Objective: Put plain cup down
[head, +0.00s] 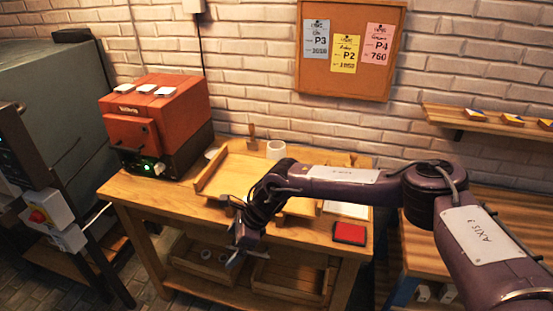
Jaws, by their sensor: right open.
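A plain white cup (276,149) stands upright at the back of the wooden workbench (150,190), behind my right arm. My right gripper (233,234) hangs at the bench's front edge, in front of and below the cup, well apart from it. It is open, and I see nothing between its fingers. My left gripper is not in view.
A wooden tray (206,173) lies on the bench, partly hidden by my right arm. A red kiln-like box (160,115) stands at the bench's left end. A red pad (349,233) lies at front right. Cards hang on a corkboard (310,80).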

